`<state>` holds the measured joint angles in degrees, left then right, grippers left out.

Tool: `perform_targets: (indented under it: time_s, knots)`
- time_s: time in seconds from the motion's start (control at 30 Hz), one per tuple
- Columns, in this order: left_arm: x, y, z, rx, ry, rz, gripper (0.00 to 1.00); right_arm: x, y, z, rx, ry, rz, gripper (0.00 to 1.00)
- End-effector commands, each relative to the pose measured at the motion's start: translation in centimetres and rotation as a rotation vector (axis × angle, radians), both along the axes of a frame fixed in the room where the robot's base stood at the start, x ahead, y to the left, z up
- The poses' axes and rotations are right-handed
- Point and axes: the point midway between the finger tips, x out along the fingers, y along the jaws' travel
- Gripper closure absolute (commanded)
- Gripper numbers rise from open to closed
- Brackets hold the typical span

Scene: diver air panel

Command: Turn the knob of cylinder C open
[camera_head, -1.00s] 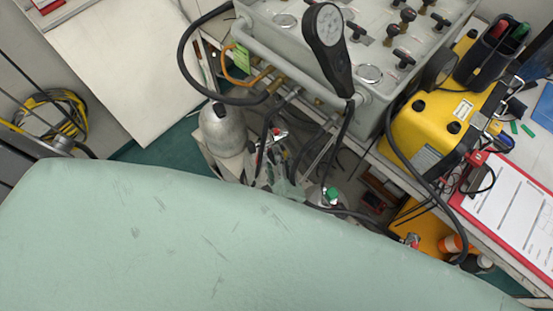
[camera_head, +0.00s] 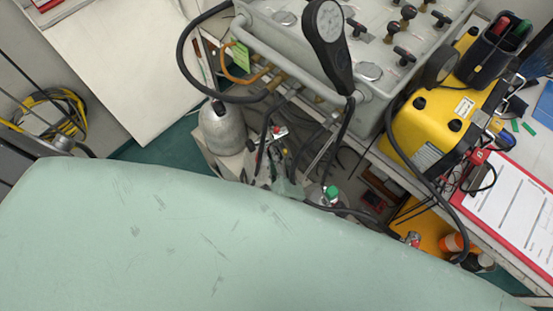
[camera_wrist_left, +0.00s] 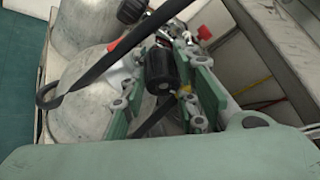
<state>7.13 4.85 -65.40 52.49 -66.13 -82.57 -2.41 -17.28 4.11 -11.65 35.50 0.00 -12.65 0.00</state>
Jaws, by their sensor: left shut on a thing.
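My left gripper (camera_wrist_left: 174,62), with green finger pads, is shut on a black knob (camera_wrist_left: 158,72) in the left wrist view. The knob sits between the pads, above a grey metal cylinder (camera_wrist_left: 85,95). In the head view, the left gripper (camera_head: 283,180) is small and partly hidden behind my large pale green body part, among hoses under the panel. No letter is readable on any cylinder, so I cannot tell from marks which is C. A green knob (camera_head: 332,193) shows to the right of the gripper. My right gripper is out of view.
A grey cylinder (camera_head: 222,128) stands left of the gripper. The grey gauge panel (camera_head: 300,50) is above, with black hoses hanging close to the arm. A yellow case (camera_head: 430,130) and a red clipboard (camera_head: 506,200) lie to the right. A black strap (camera_wrist_left: 120,50) crosses near the fingers.

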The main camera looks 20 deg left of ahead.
Motion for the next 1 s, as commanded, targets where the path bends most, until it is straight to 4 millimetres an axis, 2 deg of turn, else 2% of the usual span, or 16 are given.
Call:
perform_targets:
  time_s: [0.03,0.6,0.8,1.0]
  knots:
    - [-0.4,0.2,-0.8,-0.012,-0.007,0.003,0.98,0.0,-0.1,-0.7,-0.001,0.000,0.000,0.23]
    - [-0.4,0.2,-1.6,-0.245,-0.325,0.004,0.98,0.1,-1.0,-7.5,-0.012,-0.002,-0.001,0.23]
    - [-0.4,0.1,-1.6,-0.304,-0.401,0.004,0.98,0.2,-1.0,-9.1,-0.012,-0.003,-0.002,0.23]
    - [-0.4,0.1,-1.4,-0.332,-0.441,0.004,0.98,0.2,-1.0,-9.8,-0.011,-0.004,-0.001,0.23]
